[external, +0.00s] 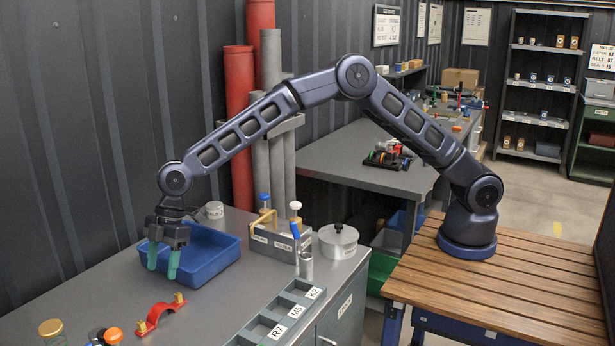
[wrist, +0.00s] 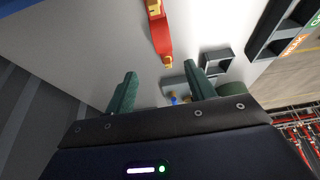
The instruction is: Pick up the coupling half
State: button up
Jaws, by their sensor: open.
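The coupling half is most likely the red arched piece (external: 160,315) with brass bolts at both ends, lying on the grey bench in the external view. It also shows at the top of the wrist view (wrist: 157,32), ahead of my fingertips and apart from them. My gripper (external: 163,266) points down with its green fingers spread and nothing between them. In the external view it overlaps the left end of the blue tray, farther back than the red piece. Both fingers show in the wrist view (wrist: 160,75). Its exact height above the bench is hard to tell.
A blue tray (external: 228,257) stands behind my gripper. A grey caddy with bottles (external: 282,243), a lidded pot (external: 338,241) and a can with a blue-handled tool (external: 306,266) stand right. A labelled compartment organizer (external: 251,333) and jars (external: 52,329) are near the front.

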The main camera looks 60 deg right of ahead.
aim_at(159, 307)
jog(key=x, duration=0.6)
jog(key=shift+s+a, duration=0.15)
jog(key=shift+s, duration=0.05)
jog(key=shift+s+d+x, duration=0.1)
jog(key=shift+d+x, duration=0.05)
jog(key=shift+x, duration=1.15)
jog(key=shift+s+d+x, duration=0.1)
jog(key=shift+d+x, duration=0.05)
jog(key=shift+x, duration=1.15)
jog(key=shift+f, duration=0.1)
grip_shut()
